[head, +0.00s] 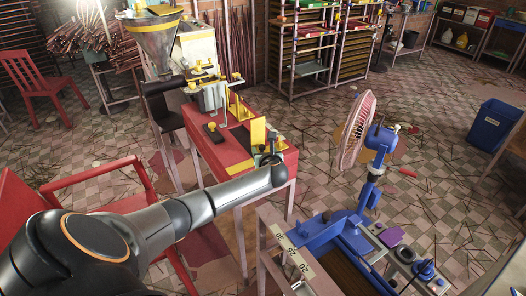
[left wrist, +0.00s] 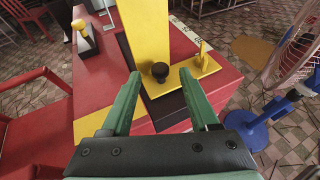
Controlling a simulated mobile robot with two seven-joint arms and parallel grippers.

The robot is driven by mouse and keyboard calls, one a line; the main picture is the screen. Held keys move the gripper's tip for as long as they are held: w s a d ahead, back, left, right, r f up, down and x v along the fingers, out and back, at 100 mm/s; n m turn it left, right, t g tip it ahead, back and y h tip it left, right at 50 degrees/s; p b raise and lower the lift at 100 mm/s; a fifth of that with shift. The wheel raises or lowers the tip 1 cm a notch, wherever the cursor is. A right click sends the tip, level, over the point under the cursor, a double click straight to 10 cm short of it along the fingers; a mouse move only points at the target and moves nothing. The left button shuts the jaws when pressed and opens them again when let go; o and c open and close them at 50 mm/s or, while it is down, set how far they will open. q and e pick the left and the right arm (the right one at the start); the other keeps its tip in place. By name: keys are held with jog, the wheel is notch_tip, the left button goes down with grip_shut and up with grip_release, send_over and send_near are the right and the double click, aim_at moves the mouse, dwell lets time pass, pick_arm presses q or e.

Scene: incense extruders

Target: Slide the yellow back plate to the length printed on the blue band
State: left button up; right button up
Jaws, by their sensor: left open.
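The yellow back plate (head: 258,132) stands upright on the red table (head: 211,151). In the left wrist view the plate (left wrist: 146,35) rises from a flat yellow foot (left wrist: 180,76) with a black knob (left wrist: 160,71) and a small yellow pointer (left wrist: 202,56). The foot sits on a dark rail (left wrist: 167,106). My left gripper (left wrist: 161,98) is open, its green fingers either side of the knob and just short of it, with nothing between them. In the head view the left gripper (head: 268,158) is partly hidden by its wrist. I cannot make out a printed blue band.
A strip numbered 20, 25, 30 (head: 290,256) lies on the front bench. A blue press (head: 335,232) and a fan (head: 357,130) stand right of the table. A red chair (head: 110,185) is at left. A steel hopper (head: 156,42) is behind. Floor right is mostly free.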

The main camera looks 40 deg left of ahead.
pick_arm(q)
jog(key=shift+x, duration=0.9)
jog(key=shift+c, duration=0.3)
grip_shut()
dwell(0.6)
